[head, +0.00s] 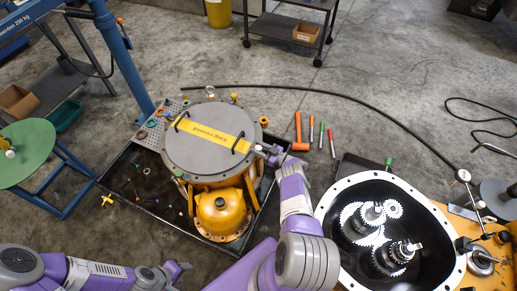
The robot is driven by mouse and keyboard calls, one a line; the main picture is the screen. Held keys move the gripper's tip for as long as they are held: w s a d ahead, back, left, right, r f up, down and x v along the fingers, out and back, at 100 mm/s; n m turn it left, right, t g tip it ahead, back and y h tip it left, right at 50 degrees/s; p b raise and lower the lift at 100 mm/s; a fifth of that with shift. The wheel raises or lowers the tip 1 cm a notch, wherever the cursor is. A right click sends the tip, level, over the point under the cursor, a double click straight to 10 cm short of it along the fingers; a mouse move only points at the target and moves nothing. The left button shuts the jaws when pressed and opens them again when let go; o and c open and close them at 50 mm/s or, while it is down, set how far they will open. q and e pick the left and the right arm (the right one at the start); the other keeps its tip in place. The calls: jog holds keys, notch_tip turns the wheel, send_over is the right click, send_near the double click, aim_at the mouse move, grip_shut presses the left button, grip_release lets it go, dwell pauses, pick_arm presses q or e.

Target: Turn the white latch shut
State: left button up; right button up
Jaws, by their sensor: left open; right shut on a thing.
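The yellow housing (218,212) stands in a black tray with a round grey lid (190,160) on top. My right gripper (261,149) reaches to the right rim of the lid and is shut on a small pale part there, which looks like the white latch. The fingers hide most of it, so I cannot tell its angle.
The black tray (112,178) holds small loose parts. An orange mallet (299,130) and several screwdrivers lie right of it. An open housing with gears (335,207) stands at lower right. A blue post (125,60) rises behind at left, near a green round table (24,150).

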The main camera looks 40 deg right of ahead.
dwell(0.3)
jog(key=o, duration=0.9)
jog(key=shift+p+v, duration=0.8)
jog(key=shift+v, duration=3.05)
jog(key=shift+o, duration=0.2)
